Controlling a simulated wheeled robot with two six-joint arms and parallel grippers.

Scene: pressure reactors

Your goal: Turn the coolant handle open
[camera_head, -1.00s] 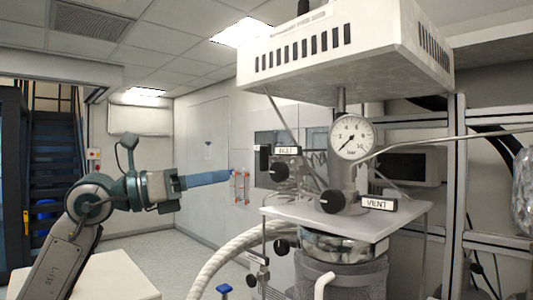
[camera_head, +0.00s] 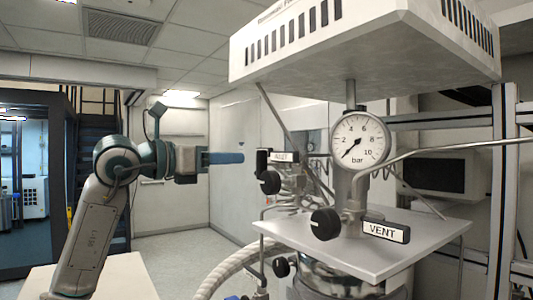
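My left arm comes in from the left, and its gripper (camera_head: 226,158) points right with blue fingers seen edge-on. The fingers overlap in this view, so their opening cannot be told. The gripper is in the air left of the reactor (camera_head: 350,285) and appears apart from its valves. No handle carries a readable coolant label. A black knob (camera_head: 281,267) sits low on the reactor's left side, near the ribbed hose (camera_head: 225,265). A small blue part (camera_head: 233,297) is cut off at the bottom edge. My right gripper is out of view.
A black vent knob (camera_head: 325,223) beside a VENT label (camera_head: 386,232) and a black inlet knob (camera_head: 270,182) stick out. A pressure gauge (camera_head: 359,140) stands above the metal plate (camera_head: 430,243). A white hood (camera_head: 360,45) overhangs. Floor (camera_head: 175,245) is clear behind the arm.

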